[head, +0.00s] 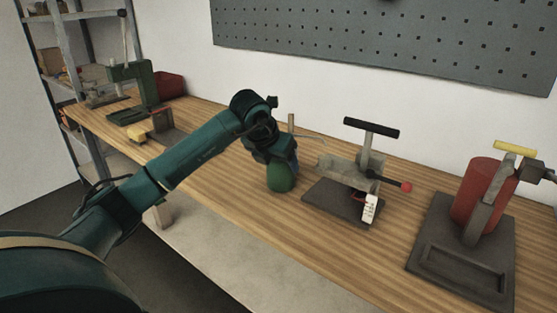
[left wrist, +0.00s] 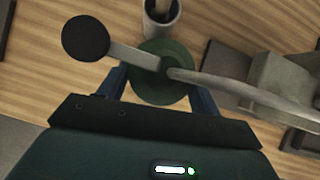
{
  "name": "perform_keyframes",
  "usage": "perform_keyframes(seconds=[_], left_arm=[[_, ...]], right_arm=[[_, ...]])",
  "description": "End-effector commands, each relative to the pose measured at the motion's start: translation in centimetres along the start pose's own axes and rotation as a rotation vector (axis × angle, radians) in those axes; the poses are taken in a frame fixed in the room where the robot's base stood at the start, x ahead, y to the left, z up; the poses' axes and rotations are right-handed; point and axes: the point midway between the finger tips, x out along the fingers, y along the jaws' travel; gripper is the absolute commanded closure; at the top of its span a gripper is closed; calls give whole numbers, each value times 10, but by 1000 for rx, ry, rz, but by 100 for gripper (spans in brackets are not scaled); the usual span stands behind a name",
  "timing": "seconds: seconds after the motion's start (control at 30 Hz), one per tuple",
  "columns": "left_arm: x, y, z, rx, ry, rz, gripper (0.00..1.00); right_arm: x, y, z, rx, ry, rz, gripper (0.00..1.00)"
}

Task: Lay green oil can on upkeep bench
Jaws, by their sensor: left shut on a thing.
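The green oil can (head: 281,179) is upright over the middle of the wooden bench (head: 235,178), at the end of my left arm. My left gripper (head: 279,162) is shut on it from above. In the left wrist view the round green body of the can (left wrist: 160,91) sits between the two blue fingers, with a long grey spout reaching right and a dark disc on a lever at the left. I cannot tell whether its base touches the bench. My right gripper is not in view.
A grey holder with a wooden stick (head: 291,122) stands close behind the can. To the right are a clamp device on a dark plate (head: 337,200) and a red cylinder (head: 474,192) on a base. A green press (head: 147,84) and red bin (head: 170,86) stand far left.

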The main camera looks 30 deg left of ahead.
Motion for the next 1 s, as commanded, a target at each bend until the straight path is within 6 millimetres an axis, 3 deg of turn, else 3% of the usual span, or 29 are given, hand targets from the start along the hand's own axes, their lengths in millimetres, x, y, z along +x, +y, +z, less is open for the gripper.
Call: perform_keyframes(seconds=[0.27,0.3,0.6,0.87,1.0], left_arm=[[0,0,0,0,-3,-1,65],[0,0,0,0,-3,-1,34],[0,0,0,0,-2,0,11],[1,0,-1,0,1,0,11],[-13,1,0,0,-3,1,11]], right_arm=[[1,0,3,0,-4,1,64],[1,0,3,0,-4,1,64],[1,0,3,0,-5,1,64],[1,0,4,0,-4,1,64],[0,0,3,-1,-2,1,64]])
